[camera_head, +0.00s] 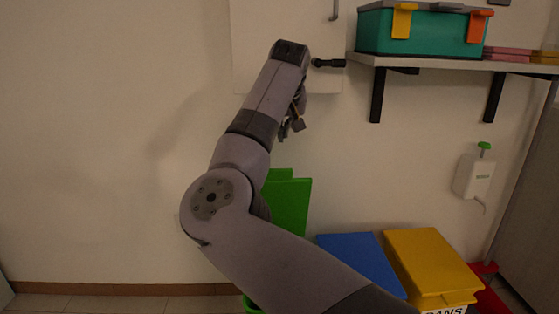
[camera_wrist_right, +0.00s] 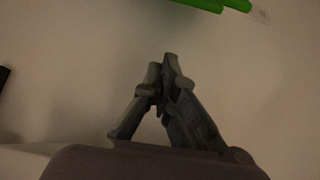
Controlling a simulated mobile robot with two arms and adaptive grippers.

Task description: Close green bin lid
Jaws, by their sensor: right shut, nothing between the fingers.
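The green bin lid (camera_head: 290,204) stands raised, upright against the wall, in the head view, partly hidden behind my right arm. A small part of the green bin's rim (camera_head: 250,304) shows at the bottom edge; the rest of the bin is hidden by the arm. My right gripper (camera_head: 291,130) is above the lid, close to the wall and apart from the lid. In the right wrist view the right gripper (camera_wrist_right: 165,62) is shut and empty, with a green edge (camera_wrist_right: 190,4) at the top of the picture. My left gripper is not in view.
A blue lid (camera_head: 360,260) and a yellow lid (camera_head: 428,262) lie closed to the right. A shelf (camera_head: 440,63) above them holds a teal toolbox (camera_head: 425,35). A white dispenser (camera_head: 475,177) hangs on the wall. The wall at left is clear.

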